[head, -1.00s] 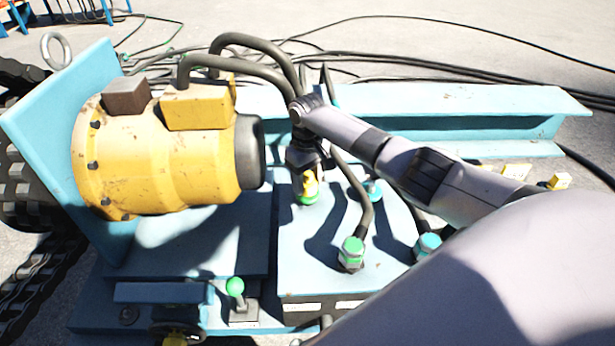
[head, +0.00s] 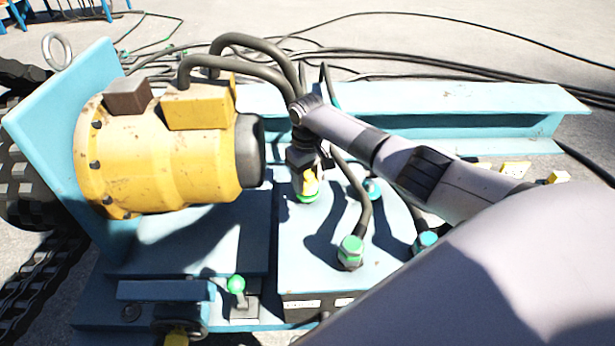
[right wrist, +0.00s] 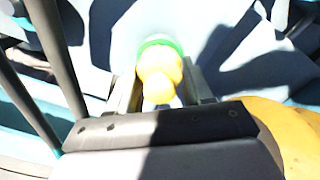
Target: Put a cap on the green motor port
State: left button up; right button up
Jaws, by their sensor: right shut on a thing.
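A yellow cap (head: 310,186) is in my right gripper (head: 308,180), which points down over the blue plate. A green ring, the motor port (head: 306,198), shows directly under the cap. In the right wrist view the yellow cap (right wrist: 158,75) sits between the two fingers of my gripper (right wrist: 160,90), with the green ring (right wrist: 160,42) at its far end. The cap and the green ring appear to touch; I cannot tell whether the cap is fully seated. My left gripper is not in view.
The yellow motor (head: 160,150) stands close left of my right gripper. Black hoses rise behind the gripper. Hose fittings with green (head: 350,250) and teal (head: 426,240) collars stand on the plate. A green-knobbed lever (head: 236,285) is at the front. A blue beam (head: 420,105) runs behind.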

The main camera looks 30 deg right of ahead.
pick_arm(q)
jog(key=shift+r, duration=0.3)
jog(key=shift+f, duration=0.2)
pick_arm(e)
jog(key=shift+f, duration=0.3)
jog(key=o, duration=1.2)
jog(key=shift+o, duration=0.2)
notch_tip(320, 180, up, 2)
jog(key=shift+r+p, duration=0.25)
jog(key=shift+p, duration=0.5)
notch_tip(320, 180, up, 4)
jog(key=shift+f+p, duration=0.1)
jog(key=shift+p, duration=0.55)
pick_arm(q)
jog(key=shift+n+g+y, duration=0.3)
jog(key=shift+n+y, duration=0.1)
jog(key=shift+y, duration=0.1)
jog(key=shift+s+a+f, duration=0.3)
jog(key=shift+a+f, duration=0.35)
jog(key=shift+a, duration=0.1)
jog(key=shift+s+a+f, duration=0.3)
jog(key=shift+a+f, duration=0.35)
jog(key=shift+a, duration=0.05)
pick_arm(e)
jog(key=shift+r, duration=0.45)
